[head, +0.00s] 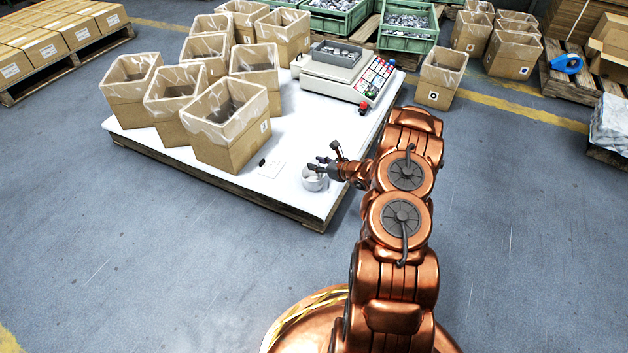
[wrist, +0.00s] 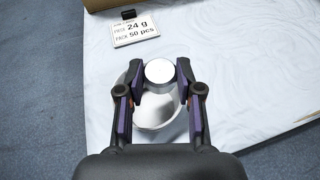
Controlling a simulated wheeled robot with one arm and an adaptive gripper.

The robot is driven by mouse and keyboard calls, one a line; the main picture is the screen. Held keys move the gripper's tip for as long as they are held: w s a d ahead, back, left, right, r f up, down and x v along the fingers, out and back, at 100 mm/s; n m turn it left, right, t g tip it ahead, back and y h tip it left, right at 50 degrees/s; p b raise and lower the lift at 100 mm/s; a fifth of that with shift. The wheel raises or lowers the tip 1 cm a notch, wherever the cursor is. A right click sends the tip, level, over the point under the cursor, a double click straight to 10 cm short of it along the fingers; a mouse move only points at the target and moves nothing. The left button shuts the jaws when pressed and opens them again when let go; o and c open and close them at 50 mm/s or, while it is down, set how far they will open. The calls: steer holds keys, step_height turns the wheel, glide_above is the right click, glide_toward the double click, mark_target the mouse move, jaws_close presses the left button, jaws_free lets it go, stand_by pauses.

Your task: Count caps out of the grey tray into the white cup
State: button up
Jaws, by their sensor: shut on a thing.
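My gripper (head: 326,164) is shut on a round, shiny silver cap (wrist: 159,71). In the wrist view the two fingertips (wrist: 159,74) press on its opposite sides. The white cup (head: 314,182) stands on the white-topped pallet near its front corner. In the wrist view the cup (wrist: 157,123) lies below the gripper, with the cap over the far part of its rim. I cannot tell the height between them, and the cup's contents are not clear. The grey tray (head: 333,59), holding small metal parts, sits on the scale at the back.
The scale (head: 337,82) has a panel of coloured buttons. Several open cardboard boxes (head: 232,147) with plastic liners stand at left. A card (wrist: 135,31) reading 24 g and 50 pcs lies beyond the cup, with a small black object (wrist: 128,13) beside it. White surface right of the cup is clear.

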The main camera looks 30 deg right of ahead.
steer(key=o, duration=1)
steer(key=shift+c, duration=0.2)
steer(key=v, duration=1.2)
